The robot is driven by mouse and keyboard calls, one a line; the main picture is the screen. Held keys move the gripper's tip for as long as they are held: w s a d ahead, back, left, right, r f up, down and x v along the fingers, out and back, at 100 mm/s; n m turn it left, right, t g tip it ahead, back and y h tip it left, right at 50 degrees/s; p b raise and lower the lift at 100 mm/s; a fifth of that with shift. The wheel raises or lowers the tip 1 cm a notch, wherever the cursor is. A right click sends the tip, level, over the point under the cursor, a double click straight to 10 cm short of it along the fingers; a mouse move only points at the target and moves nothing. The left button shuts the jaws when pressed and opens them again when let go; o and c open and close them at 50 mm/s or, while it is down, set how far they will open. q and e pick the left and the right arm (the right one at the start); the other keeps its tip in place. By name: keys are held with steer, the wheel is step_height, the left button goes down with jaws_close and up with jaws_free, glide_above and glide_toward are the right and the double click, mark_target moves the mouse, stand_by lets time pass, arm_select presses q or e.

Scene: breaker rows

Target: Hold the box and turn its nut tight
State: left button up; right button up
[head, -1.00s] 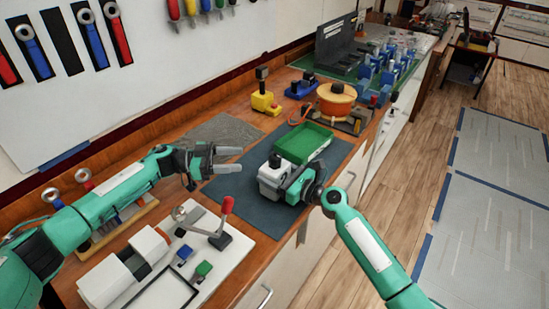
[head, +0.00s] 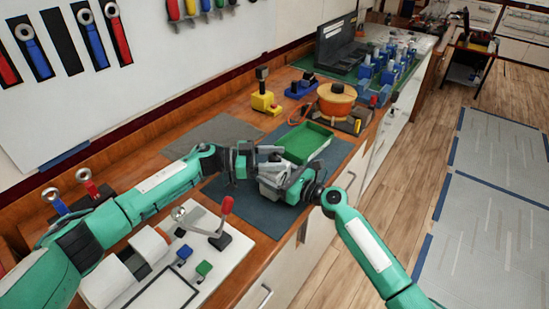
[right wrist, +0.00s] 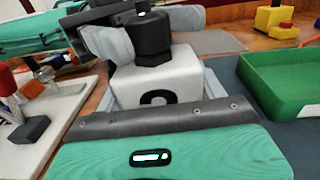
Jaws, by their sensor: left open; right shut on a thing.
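The white box (right wrist: 155,85), with a dark mark on its face, sits over the dark mat in the right wrist view. Its black nut (right wrist: 149,38) stands upright on top. My right gripper (head: 280,183) is shut on the box; the box (head: 268,176) shows partly in the head view. My left gripper (head: 262,158) is open at the nut. In the right wrist view, its grey fingers show to the left of and behind the nut. I cannot tell whether they touch it.
A green tray (head: 303,143) lies just beyond the box on the dark mat (head: 250,207). An orange pot (head: 337,98) and a yellow block (head: 265,102) stand farther back. A white board with a red-handled lever (head: 222,214) is at the near left. The bench edge runs close on the right.

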arm_select(q)
steer(key=c, duration=1)
steer(key=shift+o, duration=0.2)
steer(key=shift+m+g, duration=0.3)
steer(key=shift+g, duration=0.2)
steer(key=shift+w+m+g, duration=0.1)
steer(key=shift+m+g, duration=0.9)
steer(key=shift+g, duration=0.4)
steer(key=shift+m+g+y, duration=0.7)
steer(key=shift+m+g, duration=0.6)
steer(key=shift+g, duration=0.8)
steer(key=shift+f+m+g+y, duration=0.1)
steer(key=shift+m+g+y, duration=0.4)
steer(key=shift+g, duration=0.4)
